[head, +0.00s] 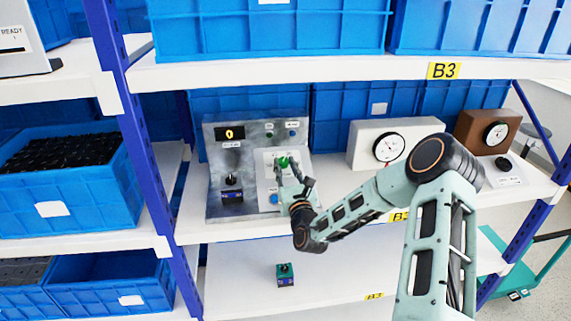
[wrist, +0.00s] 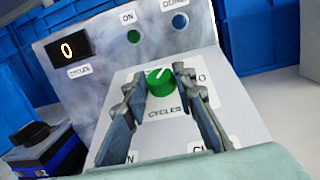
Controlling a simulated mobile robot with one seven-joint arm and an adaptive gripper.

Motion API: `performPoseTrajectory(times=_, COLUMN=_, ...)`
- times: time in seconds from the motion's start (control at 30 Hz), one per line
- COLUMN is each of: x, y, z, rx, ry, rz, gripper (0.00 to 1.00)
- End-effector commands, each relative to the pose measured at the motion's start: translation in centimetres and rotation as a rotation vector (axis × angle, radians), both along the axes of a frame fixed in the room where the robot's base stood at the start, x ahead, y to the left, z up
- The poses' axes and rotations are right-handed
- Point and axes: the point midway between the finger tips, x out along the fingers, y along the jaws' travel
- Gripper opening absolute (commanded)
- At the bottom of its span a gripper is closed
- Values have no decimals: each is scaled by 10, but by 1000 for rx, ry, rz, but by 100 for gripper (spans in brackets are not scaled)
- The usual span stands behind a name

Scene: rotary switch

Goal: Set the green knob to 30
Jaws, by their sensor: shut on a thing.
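The green knob (wrist: 161,82) sits on a pale plate labelled CYCLES on the grey metal panel (wrist: 90,90). In the head view the knob (head: 284,161) shows just above my gripper's fingers. My gripper (wrist: 156,85) has one finger on each side of the knob and is shut on it. A white pointer line on the knob's top points up and slightly right in the wrist view. The fingers hide most of the scale around the knob; only a "0" shows to its right. The display (wrist: 66,49) reads 0 in orange.
A black knob or switch with a blue base (head: 231,190) stands at the panel's left. A white gauge box (head: 384,145) and a brown gauge box (head: 487,133) stand to the right. Blue bins (head: 230,105) line the back, and a shelf board (head: 300,72) hangs above.

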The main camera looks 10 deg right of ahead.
Motion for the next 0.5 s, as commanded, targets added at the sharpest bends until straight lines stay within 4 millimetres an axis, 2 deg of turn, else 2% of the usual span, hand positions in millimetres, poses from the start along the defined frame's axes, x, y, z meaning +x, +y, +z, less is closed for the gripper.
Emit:
performPoseTrajectory(times=0.23, x=0, y=1, z=0, rx=1, ry=-1, rz=1, gripper=1)
performPoseTrajectory(times=0.27, x=0, y=0, z=0, rx=1, ry=-1, rz=1, gripper=26)
performPoseTrajectory(times=0.4, x=0, y=0, z=0, rx=0, ry=-1, rz=1, gripper=41)
performPoseTrajectory(times=0.5, x=0, y=0, z=0, rx=0, ry=-1, rz=1, gripper=42)
